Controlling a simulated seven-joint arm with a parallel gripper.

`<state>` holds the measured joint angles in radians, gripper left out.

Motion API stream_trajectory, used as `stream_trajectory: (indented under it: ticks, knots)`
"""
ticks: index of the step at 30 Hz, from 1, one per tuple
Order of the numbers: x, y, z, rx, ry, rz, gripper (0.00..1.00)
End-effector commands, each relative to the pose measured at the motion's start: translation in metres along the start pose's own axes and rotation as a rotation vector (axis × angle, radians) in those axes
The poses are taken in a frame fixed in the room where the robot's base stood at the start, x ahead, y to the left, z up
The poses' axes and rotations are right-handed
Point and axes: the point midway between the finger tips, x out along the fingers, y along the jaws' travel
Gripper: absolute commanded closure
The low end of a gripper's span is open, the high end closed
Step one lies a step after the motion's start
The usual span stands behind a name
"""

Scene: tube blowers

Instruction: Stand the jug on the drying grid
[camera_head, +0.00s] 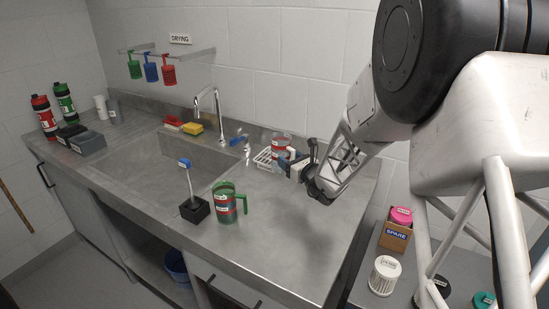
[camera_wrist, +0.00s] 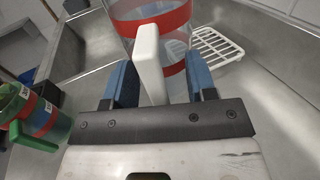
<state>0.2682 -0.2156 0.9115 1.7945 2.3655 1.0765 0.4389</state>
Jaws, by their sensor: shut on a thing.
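A clear jug (camera_head: 280,142) with red bands and a white handle is at the back right of the counter. My gripper (camera_head: 292,164) is shut on its white handle. In the wrist view the handle (camera_wrist: 151,62) stands between the blue fingers (camera_wrist: 162,88) of my gripper, and the jug (camera_wrist: 120,12) looks upright. The white wire drying grid (camera_head: 263,159) lies by the wall; it also shows in the wrist view (camera_wrist: 222,48), beside and behind the jug. The jug's base is hidden, so I cannot tell whether it touches the grid.
A green jug (camera_head: 225,203) and a brush in a black holder (camera_head: 195,208) stand at the front of the counter. The tap (camera_head: 212,110) and sink (camera_head: 150,170) lie to the left. The counter right of the green jug (camera_head: 285,225) is clear.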

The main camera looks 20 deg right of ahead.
Motion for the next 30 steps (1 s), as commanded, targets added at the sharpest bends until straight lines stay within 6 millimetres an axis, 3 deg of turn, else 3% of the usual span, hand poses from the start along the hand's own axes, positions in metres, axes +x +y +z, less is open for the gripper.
stream_trajectory:
  ticks: [14,30]
  knots:
    - [0.005,-0.003,-0.001,0.0,0.001,0.0,0.94]
    - [0.065,-0.037,-0.007,-0.001,0.0,0.0,0.94]
